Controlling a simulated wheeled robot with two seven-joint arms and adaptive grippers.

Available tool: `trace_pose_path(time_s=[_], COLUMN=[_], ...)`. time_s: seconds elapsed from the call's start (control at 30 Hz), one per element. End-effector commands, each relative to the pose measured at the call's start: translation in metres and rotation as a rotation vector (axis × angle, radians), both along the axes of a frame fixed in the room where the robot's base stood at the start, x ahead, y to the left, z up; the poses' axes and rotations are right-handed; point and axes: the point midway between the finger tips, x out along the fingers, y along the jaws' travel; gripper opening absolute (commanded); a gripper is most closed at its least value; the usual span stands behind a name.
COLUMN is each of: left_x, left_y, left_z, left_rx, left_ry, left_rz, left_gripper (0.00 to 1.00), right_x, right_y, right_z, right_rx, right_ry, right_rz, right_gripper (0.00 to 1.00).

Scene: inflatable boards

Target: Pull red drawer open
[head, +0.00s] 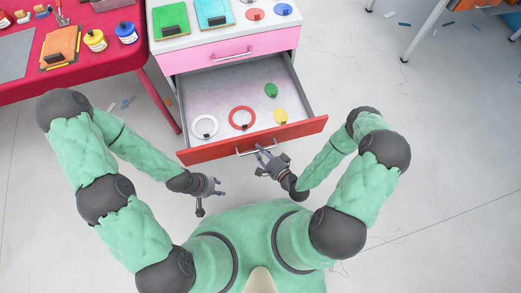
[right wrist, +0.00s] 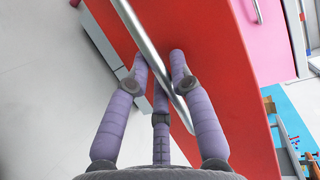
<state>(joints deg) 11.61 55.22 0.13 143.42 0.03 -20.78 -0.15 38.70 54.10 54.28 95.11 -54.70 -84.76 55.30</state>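The red drawer (head: 300,130) is pulled well out of the white cabinet, and its inside shows. A silver bar handle (head: 262,147) runs along its red front; the handle also crosses the right wrist view (right wrist: 146,42) at a slant. My right gripper (head: 259,159) is at the handle, its fingers spread apart. In the right wrist view its fingertips (right wrist: 159,57) lie on either side of the bar; whether they touch it I cannot tell. My left gripper (head: 216,194) is open and empty, below the drawer's left front corner and apart from it.
Rings and discs, including a white ring (head: 205,126) and a red ring (head: 242,118), lie in the drawer. A pink drawer (head: 230,50) above is shut. A red table (head: 100,62) with jars stands at the left. The floor at the right is mostly clear.

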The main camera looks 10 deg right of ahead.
Motion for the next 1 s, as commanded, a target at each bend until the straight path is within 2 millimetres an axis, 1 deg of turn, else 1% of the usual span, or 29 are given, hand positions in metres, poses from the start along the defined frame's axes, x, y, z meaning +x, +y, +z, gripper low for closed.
trace_pose_path(time_s=[0.33,0.47,0.57,1.0], left_x=[0.000,0.000,0.000,0.000], left_y=[0.000,0.000,0.000,0.000], left_z=[0.000,0.000,0.000,0.000], left_rx=[0.000,0.000,0.000,0.000], left_ry=[0.000,0.000,0.000,0.000], left_rz=[0.000,0.000,0.000,0.000], left_gripper=[0.40,0.40,0.40,0.40], right_x=[0.000,-0.003,-0.009,-0.057], right_y=[0.000,-0.003,-0.006,-0.029], right_z=[0.000,0.001,0.002,0.011], right_rx=[-0.001,0.000,0.000,0.000], right_ry=[-0.001,-0.001,0.000,0.002], right_rz=[-0.001,-0.003,-0.004,-0.006], right_gripper=[0.44,0.44,0.44,0.44])
